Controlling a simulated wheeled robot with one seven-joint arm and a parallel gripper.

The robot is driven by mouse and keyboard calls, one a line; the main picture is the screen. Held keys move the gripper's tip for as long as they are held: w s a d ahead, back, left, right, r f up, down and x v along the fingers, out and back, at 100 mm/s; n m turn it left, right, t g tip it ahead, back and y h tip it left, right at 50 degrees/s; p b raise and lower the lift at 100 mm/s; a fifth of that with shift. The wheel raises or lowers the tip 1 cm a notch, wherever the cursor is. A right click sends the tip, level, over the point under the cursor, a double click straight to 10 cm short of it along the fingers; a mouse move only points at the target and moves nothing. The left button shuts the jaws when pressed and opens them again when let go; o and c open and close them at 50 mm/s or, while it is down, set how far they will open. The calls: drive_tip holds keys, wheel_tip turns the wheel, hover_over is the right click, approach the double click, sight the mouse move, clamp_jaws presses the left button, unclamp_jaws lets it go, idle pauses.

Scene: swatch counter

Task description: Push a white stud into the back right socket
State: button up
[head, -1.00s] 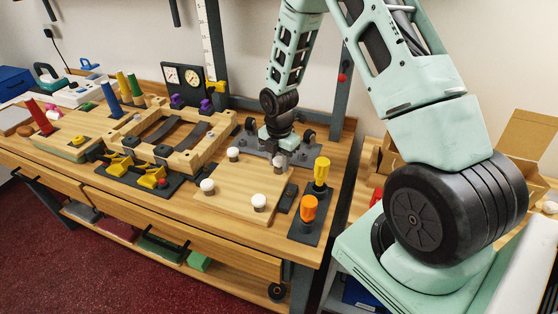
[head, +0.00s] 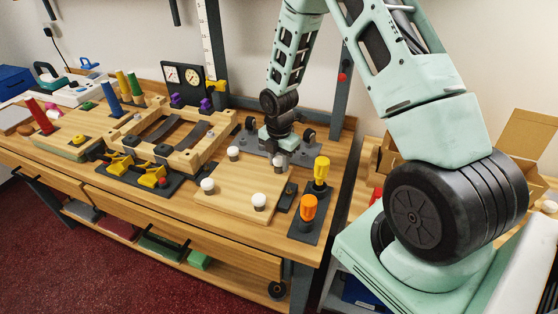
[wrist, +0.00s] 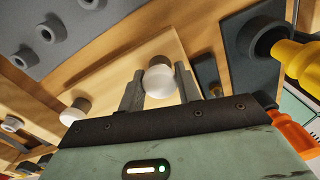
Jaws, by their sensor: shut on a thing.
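The pale square wooden board (head: 237,199) lies on the bench with white-headed studs at its back left (head: 233,153), front left (head: 208,186) and front right (head: 259,201). My gripper (head: 279,161) is at the board's back right corner, pointing down. In the wrist view my gripper (wrist: 159,88) is shut on a white stud (wrist: 159,79) with a grey collar, one finger on each side. Another white stud (wrist: 75,111) shows to the left there. The back right socket is hidden beneath the held stud and gripper, so I cannot tell how deep the stud sits.
A dark plate (head: 304,231) with an orange-handled tool (head: 308,207) and a yellow-handled tool (head: 321,171) stands right of the board. A grey rack (head: 257,142) lies behind it. Yellow clamps (head: 152,177) and a wooden frame (head: 187,158) are to the left.

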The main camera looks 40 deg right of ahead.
sight(279, 159)
drive_tip(key=shift+f, duration=0.3)
drive_tip(key=o, duration=1.4)
drive_tip(key=shift+c, duration=0.2)
drive_tip(key=shift+r, duration=0.1)
wheel_tip(279, 159, up, 6)
drive_tip(key=p, duration=0.5)
